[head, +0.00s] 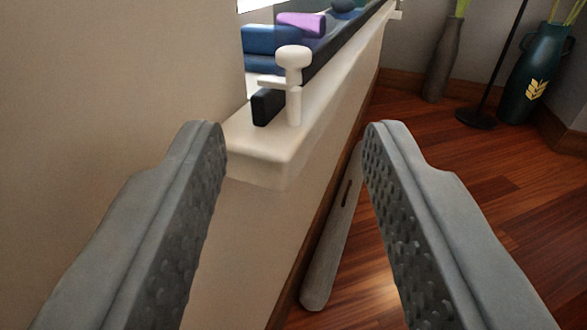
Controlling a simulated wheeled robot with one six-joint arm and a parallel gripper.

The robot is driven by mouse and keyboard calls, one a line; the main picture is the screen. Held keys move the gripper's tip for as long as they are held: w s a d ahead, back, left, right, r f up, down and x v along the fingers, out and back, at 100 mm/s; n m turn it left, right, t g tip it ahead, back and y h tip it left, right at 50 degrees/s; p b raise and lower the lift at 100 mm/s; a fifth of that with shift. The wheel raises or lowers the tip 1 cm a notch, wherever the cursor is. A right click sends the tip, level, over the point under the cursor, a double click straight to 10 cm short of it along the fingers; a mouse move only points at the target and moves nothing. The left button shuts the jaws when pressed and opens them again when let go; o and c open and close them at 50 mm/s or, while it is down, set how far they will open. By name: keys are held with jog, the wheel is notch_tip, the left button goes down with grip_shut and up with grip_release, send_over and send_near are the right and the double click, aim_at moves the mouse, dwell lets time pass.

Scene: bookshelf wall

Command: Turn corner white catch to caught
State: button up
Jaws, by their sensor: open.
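The white catch (293,80) stands upright at the near corner of a white ledge (265,150). It has a round knob on top of a post, and a short flat arm sticks out to the left from the post. A small black block (267,107) sits just left of and behind the post. My gripper (293,140) is open and empty. Its two grey textured fingers are on either side of the ledge corner in the picture, with the catch beyond and between them. The fingers do not appear to touch it.
Blue rolls (270,40) and a purple roll (302,23) lie behind the catch along a dark rail. A beige wall (110,80) fills the left. A grey slat (333,235) leans below the ledge. A brown vase (443,65) and green vase (533,75) stand far right on the wooden floor.

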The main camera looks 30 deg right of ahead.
jog(key=shift+v, duration=2.55)
